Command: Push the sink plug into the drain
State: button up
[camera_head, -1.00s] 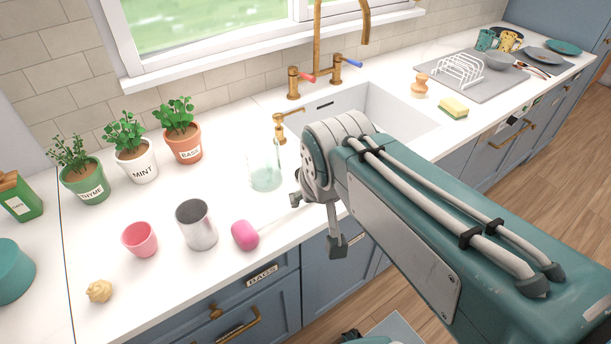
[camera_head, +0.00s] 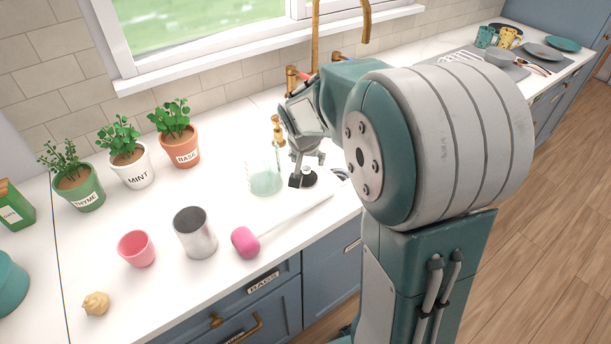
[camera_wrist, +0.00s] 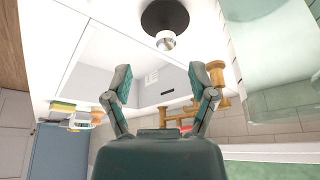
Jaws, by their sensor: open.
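The sink plug, a black disc with a shiny metal knob (camera_wrist: 166,40), lies on the white counter beside the sink. In the head view its black disc (camera_head: 309,181) shows partly behind my gripper. My gripper (camera_head: 307,170) points down close over the plug. In the wrist view my gripper (camera_wrist: 163,72) has its two fingers spread wide, with nothing between them; the plug shows beyond the tips. The sink basin (camera_wrist: 148,58) shows past the fingers in the wrist view; my arm hides most of it in the head view. I cannot make out the drain opening for certain.
A clear glass (camera_head: 264,172) stands just left of my gripper. A pink-headed tool (camera_head: 245,242) with a white handle lies in front. A metal cup (camera_head: 194,233) and pink cup (camera_head: 137,248) stand further left. The brass tap (camera_head: 315,40) rises behind.

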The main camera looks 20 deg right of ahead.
aim_at(306, 168)
jog(key=x, duration=0.6)
jog(key=shift+w+a+f, duration=0.15)
jog(key=shift+w+a, duration=0.05)
jog(key=shift+w, duration=0.15)
grip_shut()
